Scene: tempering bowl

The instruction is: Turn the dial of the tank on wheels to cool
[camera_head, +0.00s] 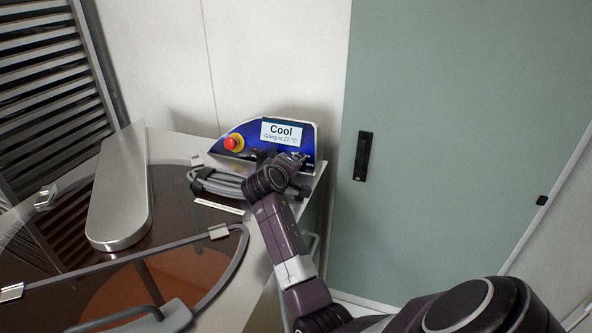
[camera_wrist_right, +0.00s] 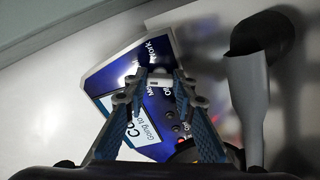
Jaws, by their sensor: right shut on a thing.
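The tank on wheels (camera_head: 231,268) stands at the lower left, with a blue control panel (camera_head: 257,155) at its back right. The panel's screen (camera_head: 282,131) reads "Cool" and "Going to 27 °C". A red button on a yellow base (camera_head: 234,143) sits left of the screen. My right gripper (camera_head: 291,160) is at the panel, below the screen. In the right wrist view its fingers (camera_wrist_right: 160,84) are shut on the small dial (camera_wrist_right: 158,76), which shows pale between the fingertips and is mostly hidden. The screen (camera_wrist_right: 122,122) shows there partly behind a finger. My left gripper is out of view.
A coiled grey cable (camera_head: 222,184) lies on the tank top left of my right wrist. A steel cover (camera_head: 121,200) crosses the tinted lid. A green door with a black handle (camera_head: 363,156) is at the right, and a white wall (camera_head: 270,55) stands behind.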

